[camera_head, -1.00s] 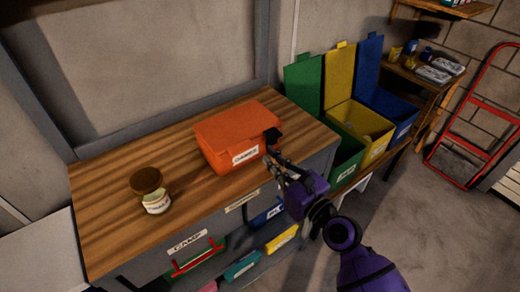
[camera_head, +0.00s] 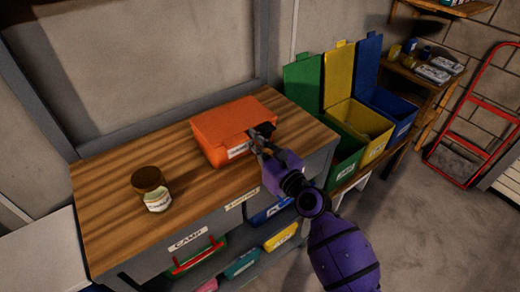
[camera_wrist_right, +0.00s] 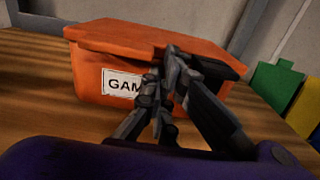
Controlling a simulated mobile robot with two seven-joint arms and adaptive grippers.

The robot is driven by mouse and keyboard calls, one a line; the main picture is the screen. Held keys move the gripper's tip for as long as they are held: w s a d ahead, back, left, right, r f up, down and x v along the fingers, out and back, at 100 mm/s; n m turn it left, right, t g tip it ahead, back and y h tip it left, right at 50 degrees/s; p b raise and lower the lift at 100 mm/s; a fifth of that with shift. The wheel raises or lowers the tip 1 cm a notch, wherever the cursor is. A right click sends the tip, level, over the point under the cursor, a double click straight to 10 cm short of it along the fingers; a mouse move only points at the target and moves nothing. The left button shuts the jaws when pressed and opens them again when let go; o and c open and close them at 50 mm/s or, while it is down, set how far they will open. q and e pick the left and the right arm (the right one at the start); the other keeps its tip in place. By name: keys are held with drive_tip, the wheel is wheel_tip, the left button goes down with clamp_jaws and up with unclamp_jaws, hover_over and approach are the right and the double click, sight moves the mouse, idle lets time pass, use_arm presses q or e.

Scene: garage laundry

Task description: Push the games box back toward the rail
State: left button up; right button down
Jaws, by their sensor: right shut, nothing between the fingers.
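The orange games box (camera_head: 226,125) stands on the wooden worktop, its labelled front facing me. In the right wrist view the box (camera_wrist_right: 110,52) shows a white label reading "GAM", the rest hidden behind my fingers. My right gripper (camera_head: 258,140) is shut and empty, at the right part of the box's front face. In the wrist view its closed fingers (camera_wrist_right: 165,85) overlap the front face and appear to touch it. The rail (camera_head: 170,125) runs along the back of the worktop, behind the box. My left gripper is out of view.
A brown-lidded jar (camera_head: 152,190) stands on the worktop to the left of the box. Green, yellow and blue lidded bins (camera_head: 360,120) stand to the right. The worktop (camera_head: 110,215) is clear around the jar.

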drive_tip(key=b+x, duration=0.1)
drive_tip(key=x, duration=1)
drive_tip(key=shift+w+a+f, duration=0.1)
drive_tip(key=shift+a, duration=0.1)
drive_tip(key=shift+w+a, duration=0.25)
drive_tip(key=shift+w, duration=0.1)
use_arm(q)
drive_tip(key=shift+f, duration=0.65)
use_arm(e)
drive_tip(key=shift+s, duration=0.1)
